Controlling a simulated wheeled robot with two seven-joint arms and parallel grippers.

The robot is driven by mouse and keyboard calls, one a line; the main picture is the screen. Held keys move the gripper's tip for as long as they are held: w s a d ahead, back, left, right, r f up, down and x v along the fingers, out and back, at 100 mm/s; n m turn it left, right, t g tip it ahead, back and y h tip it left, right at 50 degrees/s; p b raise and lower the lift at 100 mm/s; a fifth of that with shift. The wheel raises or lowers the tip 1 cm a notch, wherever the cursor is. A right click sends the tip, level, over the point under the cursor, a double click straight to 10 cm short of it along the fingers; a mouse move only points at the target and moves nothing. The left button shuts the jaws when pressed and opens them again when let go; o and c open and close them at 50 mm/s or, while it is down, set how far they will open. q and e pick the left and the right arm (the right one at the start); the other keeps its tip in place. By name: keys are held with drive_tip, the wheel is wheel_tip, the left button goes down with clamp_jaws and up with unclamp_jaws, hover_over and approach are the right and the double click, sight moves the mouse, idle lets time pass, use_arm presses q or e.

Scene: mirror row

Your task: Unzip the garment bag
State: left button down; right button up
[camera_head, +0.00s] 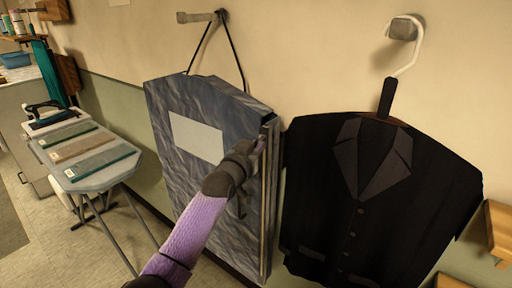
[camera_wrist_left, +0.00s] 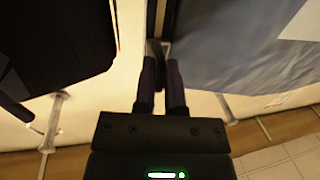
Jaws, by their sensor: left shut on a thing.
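The grey-blue garment bag (camera_head: 190,185) hangs on the wall by a dark cord loop. A pale blank label (camera_head: 197,138) is on its front. A zip track (camera_head: 266,205) runs down its right side edge. My left gripper (camera_head: 258,150) is at the upper part of that edge. In the left wrist view, my left gripper (camera_wrist_left: 160,64) is shut on a small dark zip pull (camera_wrist_left: 155,50) beside the bag (camera_wrist_left: 230,45). The head view hides the pull behind my gripper. How far the zip is open cannot be told. My right gripper is not in view.
A black suit jacket (camera_head: 350,200) hangs close to the right of the bag, from a white hook (camera_head: 407,50). An ironing board (camera_head: 92,178) with several flat folded items stands at left. Wooden shelves (camera_head: 500,225) stick out at lower right. Floor shows between board and bag.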

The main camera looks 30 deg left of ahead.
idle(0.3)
use_arm(q)
wheel_tip(320, 180, down, 23)
drive_tip(key=b, duration=1.5)
drive_tip(key=shift+r, duration=0.15)
wheel_tip(320, 180, down, 12)
drive_tip(key=b, duration=0.9)
drive_tip(key=shift+f, duration=0.25)
wheel_tip(320, 180, down, 15)
drive_tip(key=b, duration=1.1)
drive_tip(key=shift+r, duration=0.15)
wheel_tip(320, 180, down, 11)
drive_tip(key=b, duration=0.9)
drive_tip(key=shift+s+f+b, duration=0.1)
drive_tip(key=shift+f+b, duration=0.5)
drive_tip(key=shift+f, duration=0.2)
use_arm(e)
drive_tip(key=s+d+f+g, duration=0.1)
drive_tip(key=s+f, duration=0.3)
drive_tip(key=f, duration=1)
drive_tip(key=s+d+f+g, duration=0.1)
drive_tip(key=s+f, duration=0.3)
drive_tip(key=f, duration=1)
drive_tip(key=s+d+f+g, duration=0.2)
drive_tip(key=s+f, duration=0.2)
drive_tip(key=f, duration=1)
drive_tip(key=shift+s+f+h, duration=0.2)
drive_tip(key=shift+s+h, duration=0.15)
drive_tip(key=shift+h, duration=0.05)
